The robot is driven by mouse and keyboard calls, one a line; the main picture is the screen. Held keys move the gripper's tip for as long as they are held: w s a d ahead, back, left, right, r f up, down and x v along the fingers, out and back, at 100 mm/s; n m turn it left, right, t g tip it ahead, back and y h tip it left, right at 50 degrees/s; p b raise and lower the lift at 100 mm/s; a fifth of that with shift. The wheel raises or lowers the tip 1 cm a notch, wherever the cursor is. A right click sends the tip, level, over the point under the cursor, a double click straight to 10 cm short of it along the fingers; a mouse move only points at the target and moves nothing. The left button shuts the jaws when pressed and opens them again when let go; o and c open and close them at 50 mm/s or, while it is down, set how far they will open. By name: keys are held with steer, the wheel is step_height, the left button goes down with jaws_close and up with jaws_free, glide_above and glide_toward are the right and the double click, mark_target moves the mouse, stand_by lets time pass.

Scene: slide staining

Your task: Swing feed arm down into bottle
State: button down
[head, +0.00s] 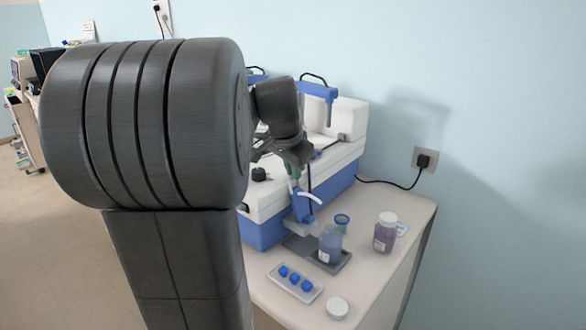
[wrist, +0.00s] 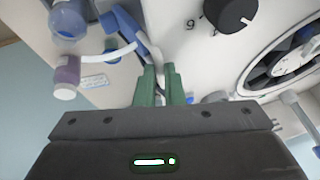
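The blue feed arm (head: 303,205) with a curved white tube hangs at the front of the white and blue machine (head: 338,160). In the wrist view the feed arm (wrist: 140,38) runs between my green fingertips, which look closed on it. My gripper (head: 296,170) is above the bottle; its fingers (wrist: 160,85) are partly hidden by my wrist in the head view. The bottle of blue liquid (head: 330,246) stands uncapped in a dark tray (head: 340,266). The feed arm's lower end is up and left of the bottle, apart from it. The bottle (wrist: 68,20) also shows upside down in the wrist view.
A purple bottle with a white cap (head: 385,235) stands right of the tray. A small blue-rimmed cup (head: 342,223) is behind the bottle. A rack with blue pieces (head: 295,283) and a white lid (head: 337,308) lie in front. A black knob (wrist: 238,15) is near my gripper.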

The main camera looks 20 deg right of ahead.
steer(key=shift+s+d+r+t+y+b, duration=0.2)
steer(key=shift+s+d+t+b, duration=0.1)
steer(key=shift+s+t, duration=0.15)
steer(key=shift+s+d+r+t+y+b, duration=0.15)
steer(key=shift+s+d+t+y, duration=0.05)
steer(key=shift+s+d+t, duration=0.2)
steer(key=s+d+t+b, duration=0.1)
steer(key=s+d+m+t+y+b, duration=0.1)
steer(key=s+b, duration=0.1)
steer(key=s+t+b, duration=0.1)
steer(key=s+t, duration=0.1)
steer(key=shift+d+f+m+y, duration=0.15)
steer(key=shift+d+m+y, duration=0.15)
steer(key=shift+d+y, duration=0.1)
steer(key=shift+s+d+f+m+t+y+b, duration=0.55)
steer(key=shift+s+d+f+t+b, duration=0.35)
steer(key=shift+s+f+t+b, duration=1.6)
steer(key=shift+s+d+f+m+t+y+b, duration=0.75)
steer(key=shift+f+b, duration=1.1)
steer(key=shift+b, duration=1.65)
steer(key=shift+s+d+f+m+t+y+b, duration=0.25)
steer(key=shift+s+d+f+t+b, duration=1.05)
steer(key=shift+f+b, duration=1.3)
steer(key=shift+s+a+r+b, duration=0.3)
steer(key=shift+s+b, duration=0.1)
steer(key=shift+b, duration=0.05)
steer(key=c, duration=1.5)
jaws_free()
steer(key=shift+w, duration=0.15)
steer(key=shift+c, duration=0.2)
